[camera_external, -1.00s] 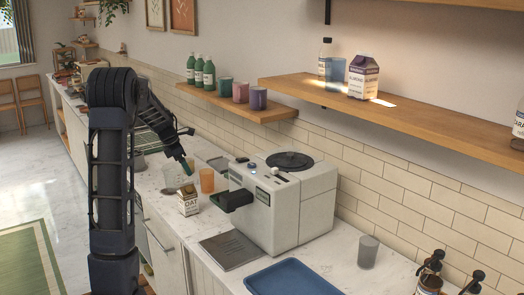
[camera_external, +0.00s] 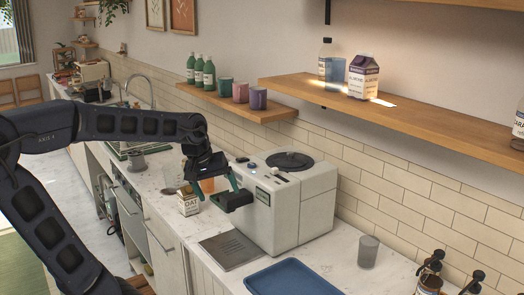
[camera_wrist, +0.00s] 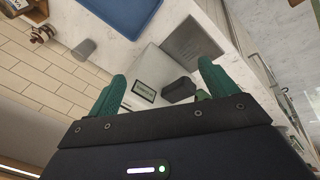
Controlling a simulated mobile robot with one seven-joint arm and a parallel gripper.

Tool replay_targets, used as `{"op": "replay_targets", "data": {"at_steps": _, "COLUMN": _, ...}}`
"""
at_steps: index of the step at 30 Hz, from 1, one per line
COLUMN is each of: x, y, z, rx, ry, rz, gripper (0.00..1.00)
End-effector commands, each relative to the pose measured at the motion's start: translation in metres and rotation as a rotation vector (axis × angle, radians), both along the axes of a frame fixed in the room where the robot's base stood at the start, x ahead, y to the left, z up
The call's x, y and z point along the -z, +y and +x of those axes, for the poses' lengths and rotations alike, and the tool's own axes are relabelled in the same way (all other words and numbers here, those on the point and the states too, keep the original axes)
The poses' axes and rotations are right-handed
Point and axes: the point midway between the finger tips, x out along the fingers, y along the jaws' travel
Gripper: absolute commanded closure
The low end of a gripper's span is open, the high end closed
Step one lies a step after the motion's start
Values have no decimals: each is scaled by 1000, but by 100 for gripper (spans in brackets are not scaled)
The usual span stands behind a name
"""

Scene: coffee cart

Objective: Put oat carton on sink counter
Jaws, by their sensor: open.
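The oat carton (camera_external: 188,204), white and brown with a label, stands upright on the counter left of the white coffee machine. My gripper (camera_external: 216,187) is open with green fingers, above and to the right of the carton, in front of the machine. In the wrist view my open gripper (camera_wrist: 162,80) has nothing between its fingers, and I cannot make out the carton there. The sink counter shows farther back, around a curved faucet (camera_external: 152,90); my arm hides part of it.
The coffee machine (camera_external: 300,208) with its black handle (camera_external: 236,201) is close to my gripper. A blue tray (camera_external: 292,278) and dark flat plate (camera_external: 229,250) lie in front.

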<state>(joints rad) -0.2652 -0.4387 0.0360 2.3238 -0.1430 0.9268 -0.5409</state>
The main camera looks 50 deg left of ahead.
Motion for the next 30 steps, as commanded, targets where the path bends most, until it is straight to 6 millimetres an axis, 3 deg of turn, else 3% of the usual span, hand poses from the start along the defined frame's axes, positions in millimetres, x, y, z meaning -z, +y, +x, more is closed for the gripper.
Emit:
{"op": "replay_targets", "data": {"at_steps": 1, "x": 0, "y": -16, "z": -14, "rx": 94, "ry": -9, "rz": 37, "gripper": 15}}
{"op": "replay_targets", "data": {"at_steps": 6, "x": 9, "y": -54, "z": -57, "rx": 408, "ry": -28, "rz": 168, "gripper": 15}}
{"op": "replay_targets", "data": {"at_steps": 13, "x": 24, "y": -81, "z": -103, "rx": 733, "ry": -47, "rz": 311, "gripper": 15}}
{"op": "replay_targets", "data": {"at_steps": 18, "x": 30, "y": -87, "z": -116, "rx": 830, "ry": -53, "rz": 355, "gripper": 15}}
{"op": "replay_targets", "data": {"at_steps": 30, "x": 30, "y": -88, "z": -117, "rx": 840, "ry": -53, "rz": 360, "gripper": 15}}
